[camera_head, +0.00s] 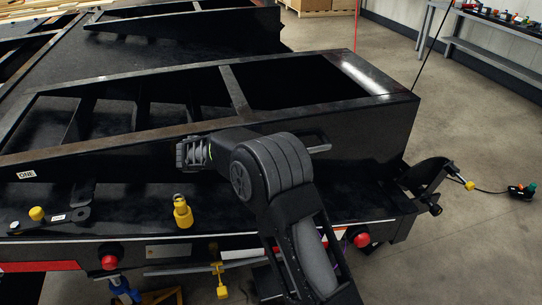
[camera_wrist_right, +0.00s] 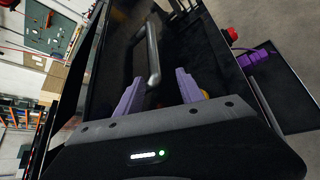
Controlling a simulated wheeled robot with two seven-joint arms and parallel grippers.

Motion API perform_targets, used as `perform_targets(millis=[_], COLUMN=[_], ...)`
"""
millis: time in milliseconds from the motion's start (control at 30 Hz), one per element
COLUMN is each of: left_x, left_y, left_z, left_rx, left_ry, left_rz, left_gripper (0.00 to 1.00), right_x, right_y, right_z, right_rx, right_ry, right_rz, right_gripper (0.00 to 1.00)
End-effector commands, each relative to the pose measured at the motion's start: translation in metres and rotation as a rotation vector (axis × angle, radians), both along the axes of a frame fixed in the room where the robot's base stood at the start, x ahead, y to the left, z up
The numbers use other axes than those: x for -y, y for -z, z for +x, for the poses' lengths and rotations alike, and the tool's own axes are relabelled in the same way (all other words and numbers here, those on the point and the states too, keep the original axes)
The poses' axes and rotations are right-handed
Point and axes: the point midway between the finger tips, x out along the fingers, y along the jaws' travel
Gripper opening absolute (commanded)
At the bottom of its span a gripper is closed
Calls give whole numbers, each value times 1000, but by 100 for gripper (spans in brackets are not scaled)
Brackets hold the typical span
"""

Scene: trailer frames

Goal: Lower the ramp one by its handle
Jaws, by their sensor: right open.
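Ramp one (camera_head: 350,118) is the black frame with the white "ONE" label (camera_head: 27,174), standing on the trailer's rear deck. Its handle (camera_head: 320,148) is a grey bar partly hidden behind my right arm in the head view. In the right wrist view the handle (camera_wrist_right: 153,50) is a grey bar, with its near end between the purple fingertips as seen from there. My right gripper (camera_wrist_right: 159,76) is open, its fingers apart and not closed on the bar. I cannot tell whether the fingers touch it. In the head view its fingertips cannot be made out. My left gripper is not in view.
A second black ramp (camera_head: 185,30) lies farther back. Yellow-topped latches (camera_head: 183,212) and red lights (camera_head: 109,261) sit along the trailer's rear edge. A hitch-like bracket (camera_head: 430,180) juts out right.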

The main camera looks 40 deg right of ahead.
Motion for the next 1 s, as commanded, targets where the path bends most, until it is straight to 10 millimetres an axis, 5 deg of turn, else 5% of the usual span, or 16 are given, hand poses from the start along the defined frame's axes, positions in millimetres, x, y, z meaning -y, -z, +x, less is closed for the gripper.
perform_targets(millis=[533, 1000], left_x=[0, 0], left_y=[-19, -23], left_z=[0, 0], left_rx=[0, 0], left_ry=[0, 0], left_rz=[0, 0], left_gripper=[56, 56], right_x=[-35, -37], right_y=[-21, -22], right_z=[-1, -2], right_rx=[0, 0], right_ry=[0, 0], right_rz=[-1, -2], right_gripper=[45, 45])
